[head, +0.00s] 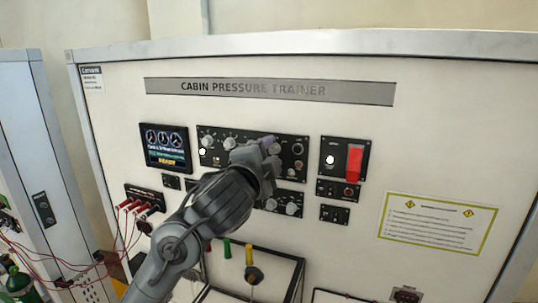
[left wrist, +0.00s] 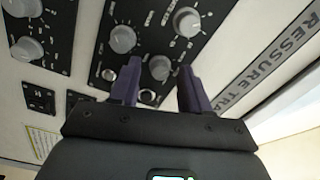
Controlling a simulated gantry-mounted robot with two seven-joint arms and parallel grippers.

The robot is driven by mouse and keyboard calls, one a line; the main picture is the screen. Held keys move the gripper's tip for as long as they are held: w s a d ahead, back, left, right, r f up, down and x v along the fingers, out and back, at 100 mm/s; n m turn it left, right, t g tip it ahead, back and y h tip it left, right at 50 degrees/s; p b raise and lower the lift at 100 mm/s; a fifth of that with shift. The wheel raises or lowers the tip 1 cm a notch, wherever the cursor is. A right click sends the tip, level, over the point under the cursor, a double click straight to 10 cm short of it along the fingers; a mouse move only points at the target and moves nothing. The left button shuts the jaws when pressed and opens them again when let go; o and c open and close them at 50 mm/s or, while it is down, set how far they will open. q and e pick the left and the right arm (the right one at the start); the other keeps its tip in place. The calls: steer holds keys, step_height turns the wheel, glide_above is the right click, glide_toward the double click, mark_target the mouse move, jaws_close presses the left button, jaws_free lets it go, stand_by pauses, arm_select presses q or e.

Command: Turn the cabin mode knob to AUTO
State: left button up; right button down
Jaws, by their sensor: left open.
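The black control panel (head: 215,141) with several grey knobs is on the upright trainer board under the "CABIN PRESSURE TRAINER" title strip. My left gripper (head: 268,147) is in front of the panel's right part and hides some of its controls. In the left wrist view the two dark purple fingers of my left gripper (left wrist: 160,72) are open. A round grey knob (left wrist: 159,67) shows between the fingertips; I cannot tell whether they touch it. Labels are too small to read, so I cannot tell which knob is the cabin mode knob or its setting. My right gripper is not in view.
A display (head: 165,148) reading "READY" is left of the panel. A switch panel with a red guard (head: 354,162) is to its right. Red cables (head: 125,225) hang at lower left.

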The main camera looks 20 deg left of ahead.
arm_select(q)
steer(key=s, duration=1.1)
steer(key=shift+f+b, duration=0.15)
steer(key=shift+b, duration=0.25)
